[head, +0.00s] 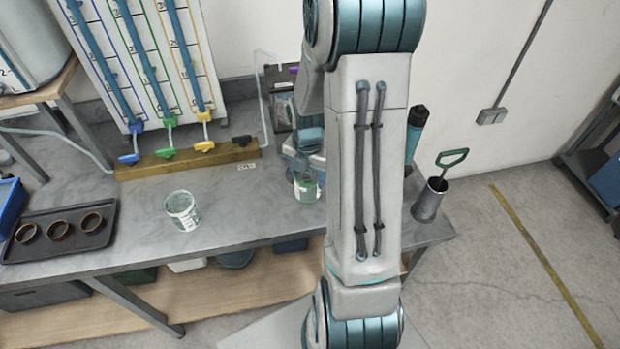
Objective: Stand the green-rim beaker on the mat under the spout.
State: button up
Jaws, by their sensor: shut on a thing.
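My gripper (305,172) is at the back right of the bench, partly hidden behind my own arm. It is shut on a clear beaker (306,191) with green showing on it. The gripper covers its top, so I cannot make out its rim, nor whether its base touches the bench. A second clear beaker (182,211) with pale markings stands apart on the open bench to the left; its rim colour is unclear. A thin clear tube (262,100) hangs down near the right end of the valve block. I cannot make out the spout or mat with certainty.
The wooden valve block (190,158) with blue, green, yellow and black taps runs along the back of the grey bench (250,215). A dark tray (60,258) with several brown rings lies left. A metal pot (430,200) with a green-handled tool stands right.

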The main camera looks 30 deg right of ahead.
jog(key=shift+w+d+f, duration=0.1)
jog(key=shift+w+d, duration=0.25)
jog(key=shift+w, duration=0.85)
jog(key=shift+w+d, duration=0.35)
jog(key=shift+w, duration=0.85)
jog(key=shift+w+d+f, duration=0.1)
jog(key=shift+w+d, duration=0.25)
jog(key=shift+w, duration=0.85)
jog(key=shift+f, duration=0.25)
jog(key=o, duration=1)
jog(key=shift+o, duration=0.2)
notch_tip(320, 180, up, 14)
jog(key=b, duration=0.2)
jog(key=s+a+r+m+t, duration=0.2)
jog(key=s+a+m, duration=0.5)
jog(key=s+m, duration=0.3)
jog(key=s+a+r+m+t, duration=0.1)
jog(key=s+a+r+m, duration=0.2)
jog(key=s+a+m, duration=0.4)
jog(key=s+m, duration=0.3)
jog(key=m, duration=0.5)
jog(key=shift+s+r+t, duration=0.35)
jog(key=shift+s+t, duration=0.05)
